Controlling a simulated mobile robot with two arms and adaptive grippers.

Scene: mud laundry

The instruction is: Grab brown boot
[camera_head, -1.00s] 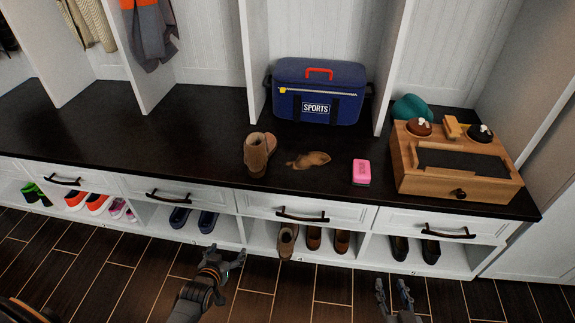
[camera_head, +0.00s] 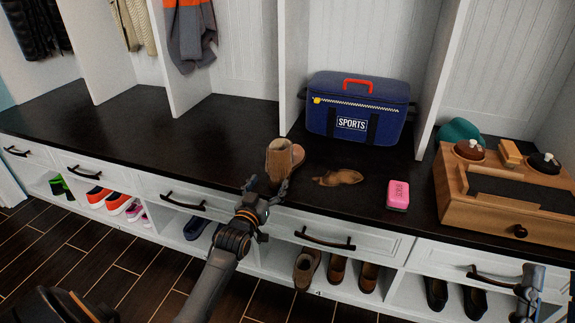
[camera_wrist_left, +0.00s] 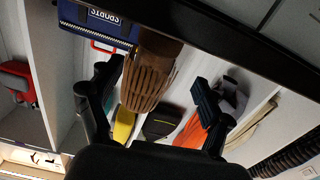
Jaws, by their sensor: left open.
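Another brown boot (camera_head: 305,268) stands in a cubby below. My right gripper (camera_head: 528,290) shows partly at the lower right, and its opening is unclear.
A brown mud stain (camera_head: 338,178) and a pink block (camera_head: 398,195) lie right of the boot. A blue sports bag (camera_head: 357,108) stands behind, and a wooden box (camera_head: 500,205) farther right. Drawer handles (camera_head: 325,240) jut out below. The bench top (camera_head: 130,135) is clear to the left.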

